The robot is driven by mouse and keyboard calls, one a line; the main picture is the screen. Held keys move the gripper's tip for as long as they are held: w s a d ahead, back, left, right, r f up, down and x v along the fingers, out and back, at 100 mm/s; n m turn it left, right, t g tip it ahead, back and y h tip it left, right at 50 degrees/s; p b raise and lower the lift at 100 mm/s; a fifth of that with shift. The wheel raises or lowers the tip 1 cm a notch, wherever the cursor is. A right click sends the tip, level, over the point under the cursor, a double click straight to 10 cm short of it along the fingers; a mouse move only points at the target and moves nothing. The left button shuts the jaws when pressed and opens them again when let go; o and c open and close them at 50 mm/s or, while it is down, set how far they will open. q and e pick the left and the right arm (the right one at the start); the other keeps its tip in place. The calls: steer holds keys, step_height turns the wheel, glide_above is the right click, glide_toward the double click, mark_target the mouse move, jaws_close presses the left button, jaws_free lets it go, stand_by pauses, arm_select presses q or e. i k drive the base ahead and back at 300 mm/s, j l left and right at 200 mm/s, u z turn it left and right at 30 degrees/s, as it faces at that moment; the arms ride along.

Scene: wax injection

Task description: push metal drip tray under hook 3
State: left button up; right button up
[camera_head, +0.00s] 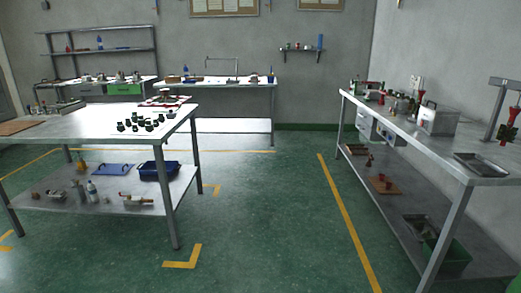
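A shallow rectangular metal tray (482,163) lies on top of the right-hand workbench, near its front end. It looks like the drip tray. Beyond it, to its right, a grey metal stand (497,108) rises from the bench with a dark and red object (509,128) hanging from it. The tray is in front of this stand and not clearly beneath the hanging object. I cannot read any hook numbers, so I cannot tell which is hook 3. Neither of my grippers is in view.
The right workbench (420,143) also carries a metal box (437,120) and small tools farther back. A second metal tray (416,226) and a green bin (448,257) are on its lower shelf. A left table (75,128) holds small dark pieces. The green floor between is clear.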

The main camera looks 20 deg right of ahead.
mark_target(480, 164)
steer(key=i+l+z, duration=0.35)
steer(key=i+z, duration=1.15)
steer(key=i+j+z, duration=0.25)
steer(key=z, duration=0.2)
steer(key=i+j+z, duration=0.65)
steer(key=z, duration=0.25)
steer(key=i+j+z, duration=0.15)
steer(key=j+z, duration=0.3)
steer(key=j, duration=0.2)
steer(key=i+j+z, duration=0.1)
steer(key=j+z, duration=0.35)
steer(key=j, duration=0.05)
